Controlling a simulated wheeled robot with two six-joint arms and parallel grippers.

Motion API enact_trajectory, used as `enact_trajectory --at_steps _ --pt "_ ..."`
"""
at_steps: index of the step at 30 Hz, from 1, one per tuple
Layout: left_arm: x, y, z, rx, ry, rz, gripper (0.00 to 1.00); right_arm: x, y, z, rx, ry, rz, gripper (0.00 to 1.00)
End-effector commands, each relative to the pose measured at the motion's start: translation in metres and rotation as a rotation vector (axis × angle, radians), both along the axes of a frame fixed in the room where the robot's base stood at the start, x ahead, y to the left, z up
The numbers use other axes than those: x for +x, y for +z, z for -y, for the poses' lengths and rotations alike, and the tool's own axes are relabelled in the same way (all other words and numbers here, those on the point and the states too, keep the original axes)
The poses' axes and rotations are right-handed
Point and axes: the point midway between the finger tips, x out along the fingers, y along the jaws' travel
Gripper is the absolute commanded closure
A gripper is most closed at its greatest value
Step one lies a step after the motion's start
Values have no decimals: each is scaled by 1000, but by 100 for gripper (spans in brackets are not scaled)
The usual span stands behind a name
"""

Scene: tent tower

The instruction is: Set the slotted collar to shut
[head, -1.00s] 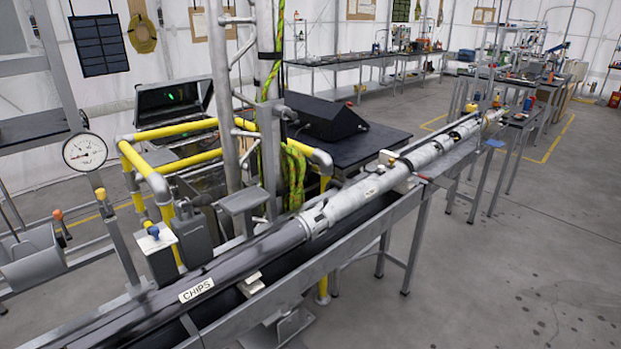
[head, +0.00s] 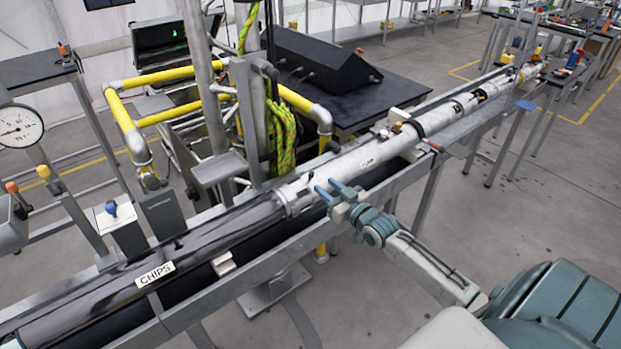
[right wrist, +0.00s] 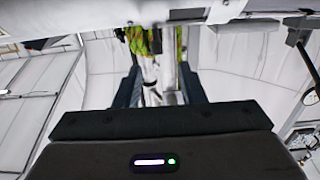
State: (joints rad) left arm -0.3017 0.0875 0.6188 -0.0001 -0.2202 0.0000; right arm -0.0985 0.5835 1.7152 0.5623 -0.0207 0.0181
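The slotted collar appears to be the pale metal ring (head: 293,196) at the near end of the long white tube (head: 370,152) in the head view, where it meets the dark trough. Its slot setting is too small to tell. My right gripper (head: 333,189) is just right of this ring, with its two blue fingers spread and pointing at the tube. I cannot tell whether they touch it. In the right wrist view the fingers (right wrist: 160,90) stand apart, with nothing clearly held between them. My left gripper is not in view.
A metal rail (head: 345,200) runs along the tube's near side. Behind stand a yellow guard rail (head: 165,80), a steel post and hanging green rope (head: 282,130). A dark trough labelled CHIPS (head: 155,274) lies left. Open floor (head: 540,210) is at the right.

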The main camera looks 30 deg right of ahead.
Motion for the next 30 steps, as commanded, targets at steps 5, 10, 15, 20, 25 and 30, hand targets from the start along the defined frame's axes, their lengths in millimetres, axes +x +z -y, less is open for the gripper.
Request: enact_trajectory --at_steps 5,10,15,20,25,30 --pt "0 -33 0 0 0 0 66 26 -7 -2 2 0 4 64" --pt "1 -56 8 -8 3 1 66 48 -6 -3 1 -1 3 64" --pt "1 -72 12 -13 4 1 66 66 -5 -5 1 -2 2 64" --pt "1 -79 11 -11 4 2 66 76 -3 -6 0 -1 0 64" --pt "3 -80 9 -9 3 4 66 79 -1 -6 0 -1 -1 64" --pt "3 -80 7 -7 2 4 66 79 -1 -6 0 -1 -2 64"
